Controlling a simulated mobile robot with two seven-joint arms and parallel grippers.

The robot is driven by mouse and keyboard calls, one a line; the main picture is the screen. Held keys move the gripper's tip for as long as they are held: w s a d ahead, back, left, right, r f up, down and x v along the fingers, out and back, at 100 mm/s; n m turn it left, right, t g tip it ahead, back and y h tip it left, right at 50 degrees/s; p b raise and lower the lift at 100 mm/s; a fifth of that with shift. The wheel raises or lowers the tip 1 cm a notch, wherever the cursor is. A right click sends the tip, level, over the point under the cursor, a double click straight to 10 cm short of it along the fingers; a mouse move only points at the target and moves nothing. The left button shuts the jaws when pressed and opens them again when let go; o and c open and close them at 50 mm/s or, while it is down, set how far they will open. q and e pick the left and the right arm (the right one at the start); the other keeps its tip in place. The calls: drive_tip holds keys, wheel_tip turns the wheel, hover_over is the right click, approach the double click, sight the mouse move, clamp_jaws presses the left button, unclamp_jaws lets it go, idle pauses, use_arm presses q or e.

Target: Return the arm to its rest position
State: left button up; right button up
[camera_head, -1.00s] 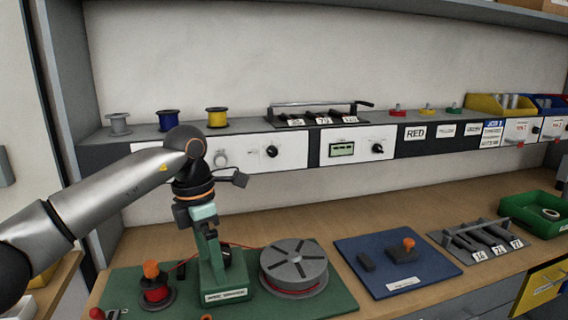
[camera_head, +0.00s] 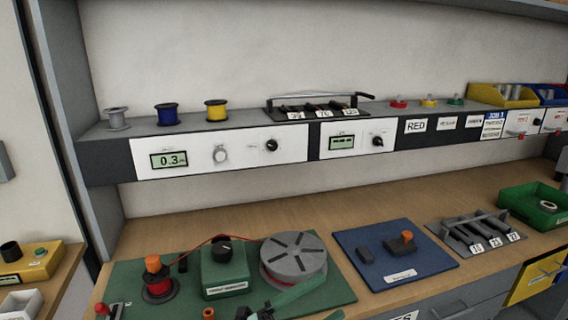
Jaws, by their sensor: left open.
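My left gripper (camera_head: 322,298) shows only partly at the bottom edge, as green fingers in front of the grey slotted reel. It is open, and I see nothing between the fingers. Most of my left arm is out of the picture, and my right gripper is not in view. The green box with a black knob (camera_head: 224,266) stands clear on the green mat (camera_head: 130,275).
A blue mat (camera_head: 425,262) with dark blocks lies to the right, then a numbered rack (camera_head: 470,235) and a green bin (camera_head: 530,207). The shelf (camera_head: 90,158) behind carries spools and meter panels. A yellow box (camera_head: 35,262) stands at the far left.

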use_arm(q)
drive_tip(key=a+f+n+t+y+p, duration=0.1)
drive_tip(key=a+f+n+t+y, duration=0.7)
drive_tip(key=a+f+n+y, duration=0.7)
drive_tip(key=s+a+f+n+g+y, duration=0.1)
drive_tip(key=s+a+f+n+g, duration=0.1)
drive_tip(key=s, duration=0.4)
drive_tip(key=s+a+f+n+g+y, duration=0.1)
drive_tip(key=s+a+f+n+g, duration=0.1)
drive_tip(key=s+f+n, duration=0.3)
drive_tip(key=s+a+f+n+g+y+p, duration=0.1)
drive_tip(key=s+a+f+n+g, duration=0.2)
drive_tip(key=s+f, duration=0.3)
drive_tip(key=shift+s+a+f+n, duration=0.4)
drive_tip(key=shift+a+f+n, duration=0.15)
drive_tip(key=shift+f, duration=0.2)
drive_tip(key=shift+w, duration=0.1)
